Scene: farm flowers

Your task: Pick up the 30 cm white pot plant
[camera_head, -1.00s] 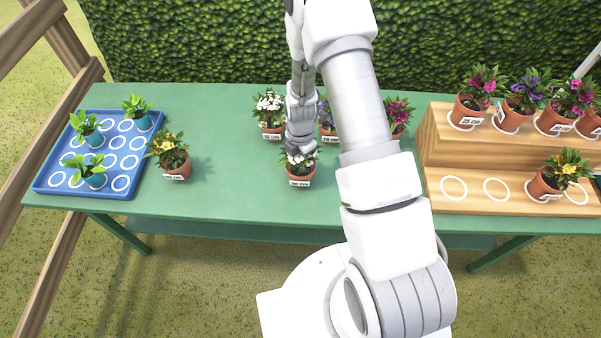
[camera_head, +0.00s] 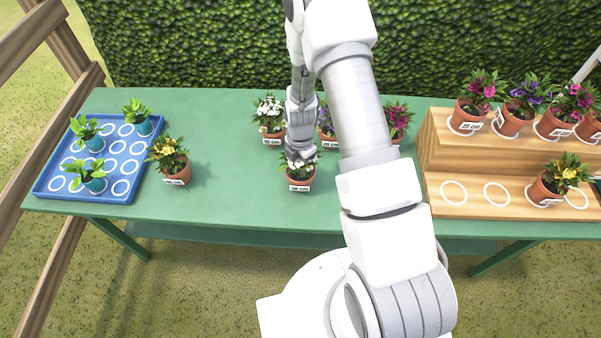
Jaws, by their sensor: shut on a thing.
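A white-flowered plant in a terracotta pot with a small label (camera_head: 300,174) stands near the front middle of the green table. Its label is too small to read surely. My gripper (camera_head: 301,155) comes down on it from above and is shut on the plant; the fingers are partly hidden among leaves and flowers. The pot appears upright and at table level; I cannot tell any gap under it. Another white-flowered pot plant (camera_head: 270,118) stands behind it to the left, with a label too small to read.
A purple-flowered pot (camera_head: 327,127) and a pink-flowered pot (camera_head: 397,121) stand behind my arm. A yellow-flowered pot (camera_head: 170,160) stands left, beside a blue tray (camera_head: 60,188) with several seedlings. A wooden stepped stand (camera_head: 460,160) at right holds several pots.

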